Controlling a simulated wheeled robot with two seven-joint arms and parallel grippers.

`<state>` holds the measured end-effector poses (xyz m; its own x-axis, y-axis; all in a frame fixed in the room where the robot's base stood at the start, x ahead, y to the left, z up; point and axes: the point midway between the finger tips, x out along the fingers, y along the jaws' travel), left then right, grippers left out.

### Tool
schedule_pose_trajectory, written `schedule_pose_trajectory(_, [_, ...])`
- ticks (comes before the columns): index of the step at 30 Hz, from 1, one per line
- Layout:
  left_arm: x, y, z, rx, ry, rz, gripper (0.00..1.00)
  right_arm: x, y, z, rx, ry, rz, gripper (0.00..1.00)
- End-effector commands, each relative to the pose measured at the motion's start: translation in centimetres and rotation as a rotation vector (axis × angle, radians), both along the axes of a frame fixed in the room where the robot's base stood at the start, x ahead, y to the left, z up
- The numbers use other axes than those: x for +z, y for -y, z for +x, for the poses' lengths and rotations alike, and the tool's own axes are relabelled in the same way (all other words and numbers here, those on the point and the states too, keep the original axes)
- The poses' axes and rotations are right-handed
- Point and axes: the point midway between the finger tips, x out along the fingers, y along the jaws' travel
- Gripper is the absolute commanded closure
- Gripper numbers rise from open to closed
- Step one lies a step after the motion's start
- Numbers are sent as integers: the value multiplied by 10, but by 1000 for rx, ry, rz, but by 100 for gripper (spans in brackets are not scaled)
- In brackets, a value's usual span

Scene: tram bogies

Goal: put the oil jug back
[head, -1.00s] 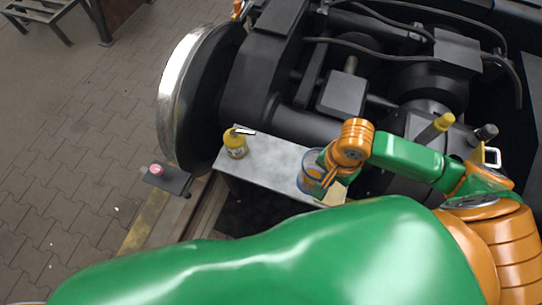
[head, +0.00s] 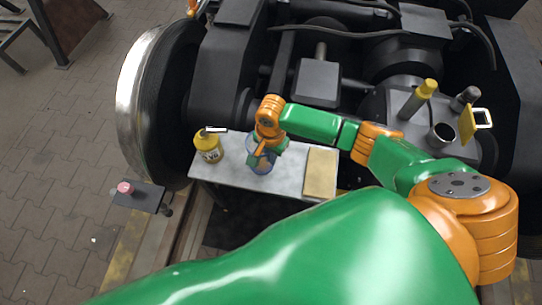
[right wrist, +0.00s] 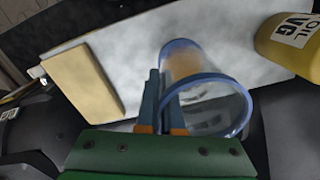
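The clear jug with a blue rim (head: 262,163) is at the middle of a grey metal shelf (head: 235,176), with something amber inside or behind it. It also shows in the right wrist view (right wrist: 205,88). My right gripper (right wrist: 157,82) has its two fingers close together at the jug's side, shut on what looks like its handle or wall. In the head view the gripper (head: 262,143) partly covers the jug. I cannot tell whether the jug's base touches the shelf. A yellow oil can (head: 208,149) with a white label stands to its left. My left gripper is out of view.
A tan block (head: 320,173) lies on the shelf's right part. The black bogie with a large wheel (head: 145,100) stands behind. A dark bracket with a red button (head: 125,188) is at left. A yellow-capped cylinder (head: 418,97) and an open cup-like port (head: 440,136) are at right.

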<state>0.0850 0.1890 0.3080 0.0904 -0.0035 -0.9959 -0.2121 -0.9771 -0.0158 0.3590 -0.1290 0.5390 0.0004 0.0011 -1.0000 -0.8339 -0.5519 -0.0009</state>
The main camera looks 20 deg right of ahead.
Motion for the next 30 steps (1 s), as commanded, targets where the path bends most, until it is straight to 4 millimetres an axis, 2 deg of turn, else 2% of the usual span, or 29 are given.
schedule_pose_trajectory(2, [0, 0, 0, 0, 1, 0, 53, -2, 0, 0, 0, 0, 0, 100])
schedule_pose_trajectory(3, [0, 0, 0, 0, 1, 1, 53, -2, 0, 0, 0, 0, 0, 89])
schedule_pose_trajectory(6, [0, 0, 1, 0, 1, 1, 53, -2, 0, 0, 0, 0, 0, 67])
schedule_pose_trajectory(15, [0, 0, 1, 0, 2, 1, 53, 1, 0, 0, 0, 0, 0, 67])
schedule_pose_trajectory(17, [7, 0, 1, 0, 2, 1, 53, 11, 0, 0, 0, -1, 1, 67])
schedule_pose_trajectory(24, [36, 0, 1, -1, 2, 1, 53, 81, 0, 1, 0, 2, 2, 67])
schedule_pose_trajectory(27, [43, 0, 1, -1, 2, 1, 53, 103, 0, 0, -1, 1, 2, 67])
schedule_pose_trajectory(30, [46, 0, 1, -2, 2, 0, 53, 116, 0, 0, 0, 0, 1, 67])
